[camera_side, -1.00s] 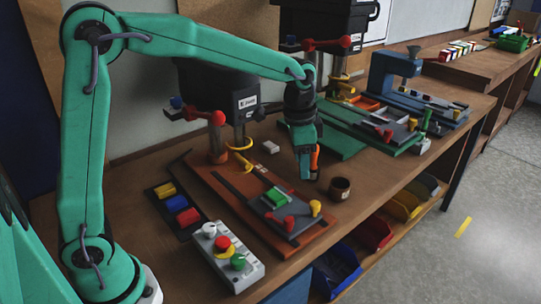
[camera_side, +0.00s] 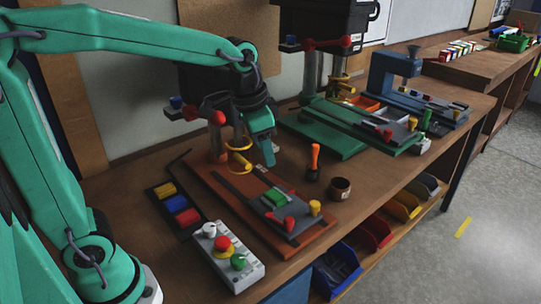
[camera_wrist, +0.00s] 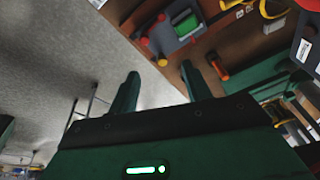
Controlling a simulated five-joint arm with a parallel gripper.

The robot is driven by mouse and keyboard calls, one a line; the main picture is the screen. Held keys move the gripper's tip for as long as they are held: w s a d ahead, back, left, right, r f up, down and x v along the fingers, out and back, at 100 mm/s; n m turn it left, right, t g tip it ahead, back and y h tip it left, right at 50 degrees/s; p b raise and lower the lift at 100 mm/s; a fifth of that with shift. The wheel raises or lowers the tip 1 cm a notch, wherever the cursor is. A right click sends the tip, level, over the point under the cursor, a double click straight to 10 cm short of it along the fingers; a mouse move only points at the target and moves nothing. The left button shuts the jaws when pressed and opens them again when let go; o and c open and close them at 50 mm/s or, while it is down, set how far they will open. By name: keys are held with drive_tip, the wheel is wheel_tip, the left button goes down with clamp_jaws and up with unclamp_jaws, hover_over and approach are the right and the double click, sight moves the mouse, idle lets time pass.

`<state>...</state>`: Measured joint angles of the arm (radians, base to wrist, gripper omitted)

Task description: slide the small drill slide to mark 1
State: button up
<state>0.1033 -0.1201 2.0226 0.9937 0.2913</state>
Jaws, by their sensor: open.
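The front drill stands on a red-brown base (camera_side: 211,181) in the side view. A dark slide (camera_side: 270,212) with a green block (camera_side: 277,197), a red knob (camera_side: 289,223) and a yellow knob (camera_side: 315,207) lies on that base. The slide also shows upper centre in the wrist view, with its green block (camera_wrist: 185,22). No numbered marks can be read. My gripper (camera_side: 267,157) is above the back right of the base, apart from the slide. In the wrist view its fingers (camera_wrist: 158,85) are spread, with nothing between them.
An orange-handled tool (camera_side: 315,158) stands upright right of the base, near a brown cup (camera_side: 340,187). A button box (camera_side: 228,257) and a tray of coloured blocks (camera_side: 176,207) lie to the left. A green-based machine (camera_side: 325,140) stands behind right.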

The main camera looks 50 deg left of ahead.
drive_tip(key=s+a+r+n+t, duration=0.1)
drive_tip(key=s+a+n, duration=0.1)
drive_tip(key=s, duration=0.6)
drive_tip(key=shift+s+a+n+t, duration=0.3)
drive_tip(key=shift+r, duration=0.1)
drive_tip(key=shift+w, duration=0.1)
idle(0.4)
drive_tip(key=shift+w+d+f+m+g, duration=1)
drive_tip(key=shift+w+f, duration=1.1)
drive_tip(key=shift+w, duration=1.45)
drive_tip(key=shift+w+d+f+m+g, duration=0.45)
drive_tip(key=shift+w+d+f+m, duration=1.35)
drive_tip(key=shift+w, duration=1.7)
drive_tip(key=shift+w+d+f+m+g, duration=0.85)
drive_tip(key=shift+w+f, duration=1.55)
drive_tip(key=shift+w, duration=1.15)
drive_tip(key=shift+d+f, duration=0.1)
drive_tip(key=shift+f, duration=0.05)
